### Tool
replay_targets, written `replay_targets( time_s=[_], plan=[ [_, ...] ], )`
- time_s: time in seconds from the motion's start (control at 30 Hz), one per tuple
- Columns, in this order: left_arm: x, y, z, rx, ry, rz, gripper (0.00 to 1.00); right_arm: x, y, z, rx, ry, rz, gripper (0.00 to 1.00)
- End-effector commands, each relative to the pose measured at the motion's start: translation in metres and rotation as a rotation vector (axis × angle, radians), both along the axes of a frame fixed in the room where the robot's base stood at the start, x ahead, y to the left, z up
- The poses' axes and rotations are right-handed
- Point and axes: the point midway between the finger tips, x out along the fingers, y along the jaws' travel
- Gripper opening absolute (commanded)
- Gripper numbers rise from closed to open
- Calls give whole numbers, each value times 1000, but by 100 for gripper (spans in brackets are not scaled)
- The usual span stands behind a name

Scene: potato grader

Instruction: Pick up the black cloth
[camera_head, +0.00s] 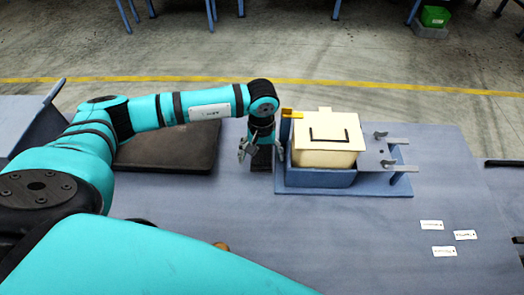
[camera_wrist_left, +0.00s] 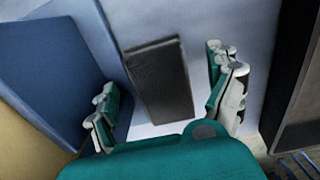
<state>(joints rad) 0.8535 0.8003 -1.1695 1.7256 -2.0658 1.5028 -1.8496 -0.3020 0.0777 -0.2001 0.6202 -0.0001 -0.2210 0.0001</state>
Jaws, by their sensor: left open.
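The black cloth (camera_wrist_left: 160,80) lies as a dark, flat rectangle on the blue-grey table in the left wrist view. In the head view the cloth (camera_head: 261,160) is partly hidden behind my left gripper (camera_head: 262,152). My left gripper points down over the cloth. In the left wrist view the gripper (camera_wrist_left: 168,108) is open, with one finger on each side of the cloth and nothing between them held. I cannot tell how high the fingertips are above the table. My right gripper is not in view.
A blue fixture (camera_head: 310,178) holding a cream box (camera_head: 325,155) stands close to the right of the cloth. A dark mat (camera_head: 165,150) lies to the left. White labels (camera_head: 431,225) lie at the right. The table's front middle is mostly clear.

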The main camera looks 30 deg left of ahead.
Motion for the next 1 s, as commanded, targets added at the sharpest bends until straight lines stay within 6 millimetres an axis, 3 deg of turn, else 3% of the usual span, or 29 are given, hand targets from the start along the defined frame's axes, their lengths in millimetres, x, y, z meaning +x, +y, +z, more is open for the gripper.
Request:
replay_targets(
  time_s=[0.13,0.67,1.0],
  plan=[
    [0,0,0,0,0,0,89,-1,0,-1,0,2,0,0],
    [0,0,0,0,0,0,23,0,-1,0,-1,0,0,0],
    [1,0,7,0,-1,1,22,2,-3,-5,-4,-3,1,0]
  ],
)
